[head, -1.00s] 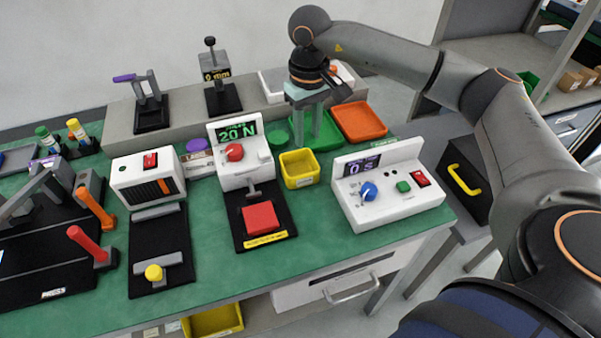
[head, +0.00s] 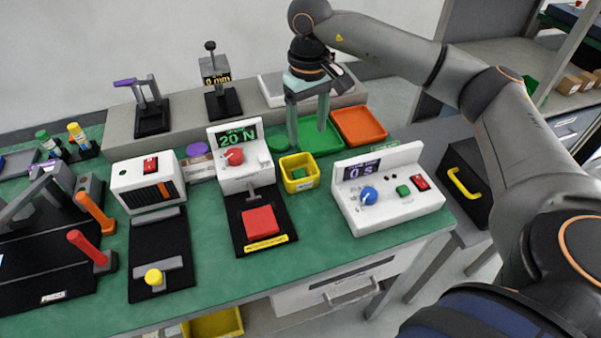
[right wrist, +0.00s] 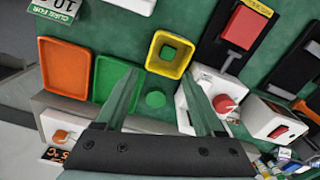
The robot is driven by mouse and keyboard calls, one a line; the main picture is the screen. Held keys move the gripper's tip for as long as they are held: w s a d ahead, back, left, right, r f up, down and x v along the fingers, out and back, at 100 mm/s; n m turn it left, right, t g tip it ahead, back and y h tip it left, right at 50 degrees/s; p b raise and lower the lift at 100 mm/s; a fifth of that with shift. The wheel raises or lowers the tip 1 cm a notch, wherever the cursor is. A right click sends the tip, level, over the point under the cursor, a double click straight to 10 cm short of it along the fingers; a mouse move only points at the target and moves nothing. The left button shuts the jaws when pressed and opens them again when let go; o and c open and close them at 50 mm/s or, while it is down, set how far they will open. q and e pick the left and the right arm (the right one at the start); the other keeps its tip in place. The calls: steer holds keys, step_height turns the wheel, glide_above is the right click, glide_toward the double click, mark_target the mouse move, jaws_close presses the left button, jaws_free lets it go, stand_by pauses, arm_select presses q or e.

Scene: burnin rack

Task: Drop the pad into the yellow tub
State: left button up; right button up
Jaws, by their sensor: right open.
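The small yellow tub (head: 301,184) stands on the green bench between the 20 N device and the white timer box. A small green square pad (head: 298,174) lies inside the tub. In the right wrist view the pad (right wrist: 168,53) sits on the floor of the yellow tub (right wrist: 153,47), clear of my fingers. My right gripper (head: 307,138) is open and empty, fingers pointing down, behind the tub in the head view. In the right wrist view its two fingers (right wrist: 160,82) are spread wide with nothing between them. My left gripper is not in view.
A green tray (head: 322,146) and an orange tray (head: 360,124) lie beside and behind the tub. A green round disc (right wrist: 155,99) is close to the fingers in the wrist view. The 20 N device (head: 245,178) and timer box (head: 390,205) flank the tub.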

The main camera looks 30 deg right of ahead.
step_height(320, 180, up, 10)
stand_by(0.3)
steer(key=shift+s, duration=0.1)
stand_by(0.3)
